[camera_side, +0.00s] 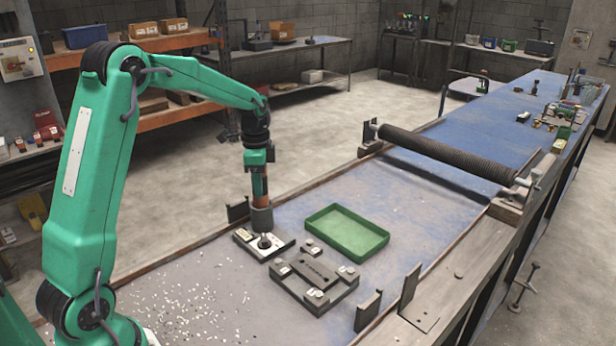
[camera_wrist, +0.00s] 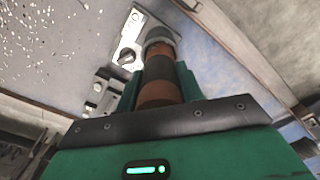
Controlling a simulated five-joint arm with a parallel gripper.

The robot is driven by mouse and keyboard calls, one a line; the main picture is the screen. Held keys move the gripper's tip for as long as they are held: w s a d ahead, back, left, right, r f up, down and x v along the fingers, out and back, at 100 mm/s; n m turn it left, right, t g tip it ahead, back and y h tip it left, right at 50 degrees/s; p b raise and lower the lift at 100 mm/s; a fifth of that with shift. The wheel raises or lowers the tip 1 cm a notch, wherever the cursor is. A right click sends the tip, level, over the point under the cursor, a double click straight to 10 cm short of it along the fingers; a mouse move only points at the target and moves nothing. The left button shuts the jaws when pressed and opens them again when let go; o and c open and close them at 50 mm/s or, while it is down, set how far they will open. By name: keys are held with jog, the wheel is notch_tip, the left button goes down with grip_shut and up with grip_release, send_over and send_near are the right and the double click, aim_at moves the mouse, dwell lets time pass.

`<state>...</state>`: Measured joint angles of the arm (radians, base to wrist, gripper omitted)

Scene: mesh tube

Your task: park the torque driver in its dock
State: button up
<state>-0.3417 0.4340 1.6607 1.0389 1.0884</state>
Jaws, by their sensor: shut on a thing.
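The torque driver (camera_side: 261,190) is an orange-brown body with a dark band and a grey collar at its lower end. My gripper (camera_side: 259,158) is shut on its upper part and holds it about upright. The dock appears to be the pale plate (camera_side: 245,239) with a dark round feature, right below the driver. In the wrist view the driver (camera_wrist: 159,70) stands between the green fingers of my gripper (camera_wrist: 157,88), and the plate (camera_wrist: 134,28) shows beside its collar. Whether the driver's lower end touches or enters the dock I cannot tell.
A dark fixture (camera_side: 311,262) with small silver blocks lies just right of the plate. A green tray (camera_side: 369,250) is behind it. Upright brackets (camera_side: 368,310) stand at the bench edge. A long dark roller (camera_side: 445,153) spans the bench further back. Pale chips litter the front left.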

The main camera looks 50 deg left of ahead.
dwell(0.3)
jog(key=o, duration=1.4)
jog(key=shift+f, duration=0.1)
jog(key=shift+c, duration=0.2)
jog(key=shift+r, duration=3.95)
jog(key=shift+d, duration=0.1)
